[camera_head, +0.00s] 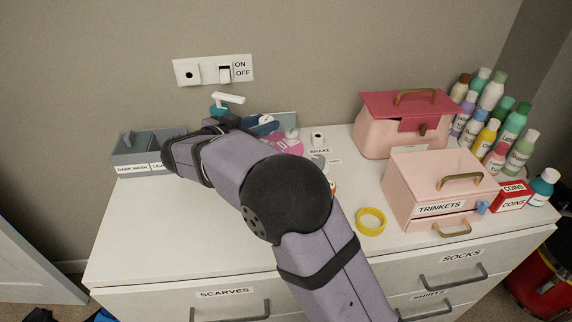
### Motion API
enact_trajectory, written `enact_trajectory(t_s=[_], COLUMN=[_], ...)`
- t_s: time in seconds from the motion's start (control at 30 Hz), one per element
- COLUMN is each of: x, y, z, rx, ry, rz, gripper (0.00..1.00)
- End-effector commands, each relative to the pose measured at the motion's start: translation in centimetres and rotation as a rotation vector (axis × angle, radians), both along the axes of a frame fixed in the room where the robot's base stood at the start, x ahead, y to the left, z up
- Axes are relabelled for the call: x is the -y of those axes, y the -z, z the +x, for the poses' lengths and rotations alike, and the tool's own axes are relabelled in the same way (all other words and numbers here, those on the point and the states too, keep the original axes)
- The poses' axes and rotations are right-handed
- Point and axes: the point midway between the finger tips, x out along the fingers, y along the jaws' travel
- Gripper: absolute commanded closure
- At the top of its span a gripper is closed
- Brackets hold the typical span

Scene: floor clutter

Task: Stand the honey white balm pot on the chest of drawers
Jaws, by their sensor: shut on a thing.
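The white chest of drawers (148,242) fills the lower middle of the head view, with labelled drawers on its front. My arm reaches across its top from the lower right to the back left. The far end of my arm is dark and lies beside a grey divided box. I cannot make out my gripper's fingertips, which seem hidden behind my own arm. I cannot make out the honey white balm pot, or anything between the jaws.
The grey box (130,158) stands at the back left. A pink case (400,140), a pink trinkets box (440,195), a red coins box (512,197) and several bottles (515,120) crowd the right. A yellow ring (358,221) lies near the front. The front left top is clear.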

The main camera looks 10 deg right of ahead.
Motion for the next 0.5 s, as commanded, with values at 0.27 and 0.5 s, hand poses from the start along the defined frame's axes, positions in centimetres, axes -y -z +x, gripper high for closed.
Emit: enact_trajectory(t_s=[0.27,0.5], x=[-10.1,-17.7], y=[-4.4,-4.4], z=[-3.3,-10.2], rx=[-0.001,-0.005], ry=[-0.188,-0.378], rz=[-0.001,-0.007], gripper=[0.92,0.92])
